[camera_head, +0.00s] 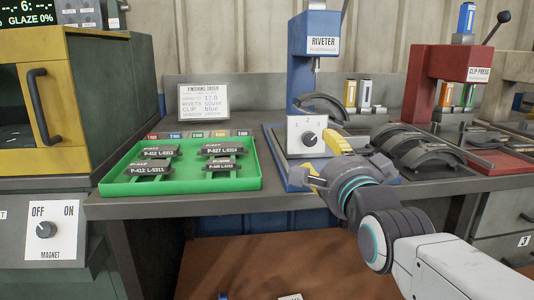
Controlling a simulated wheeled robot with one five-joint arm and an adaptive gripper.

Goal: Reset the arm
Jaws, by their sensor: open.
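My arm reaches in from the lower right, with white links and a dark grey wrist. My gripper (322,163) has yellow fingers, spread apart with nothing seen between them. It is at the front of the blue riveter (316,62), by the white dial box (307,135) with its black knob. The gripper and wrist hide part of the riveter's base. Whether the fingers touch the box or base, I cannot tell.
A green tray (181,189) holding several labelled dark pads sits left on the bench. Dark curved brake shoes (432,157) lie right of my gripper, before the red clip press (436,72). A yellow-fronted oven-like cabinet (45,95) and a magnet switch box (42,230) stand far left.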

